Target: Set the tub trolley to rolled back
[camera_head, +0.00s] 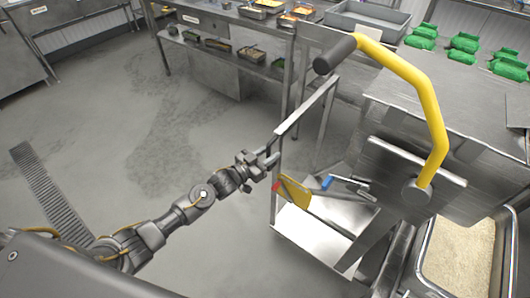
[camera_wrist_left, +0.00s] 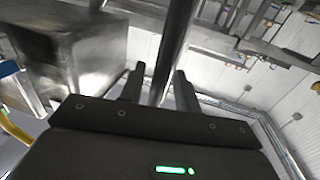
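The tub trolley looks to be the steel frame with a slanted top bar (camera_head: 305,105), upright posts and a low bright plate (camera_head: 310,232). My left gripper (camera_head: 268,160) is at its near left post, roughly halfway up. In the left wrist view a steel post (camera_wrist_left: 175,45) runs between the two fingers of the left gripper (camera_wrist_left: 158,88). The fingers stand on either side with visible gaps, so the gripper is open around the post. A yellow paddle-like part (camera_head: 295,193) and a blue-handled lever (camera_head: 328,183) sit just right of the gripper. My right gripper is not in view.
A yellow bent handle (camera_head: 428,100) with a dark grip rises from a steel housing at the right. A tub of rice (camera_head: 458,258) stands at the lower right. Green packs (camera_head: 463,43) lie on a steel table behind. Open floor (camera_head: 150,130) lies to the left.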

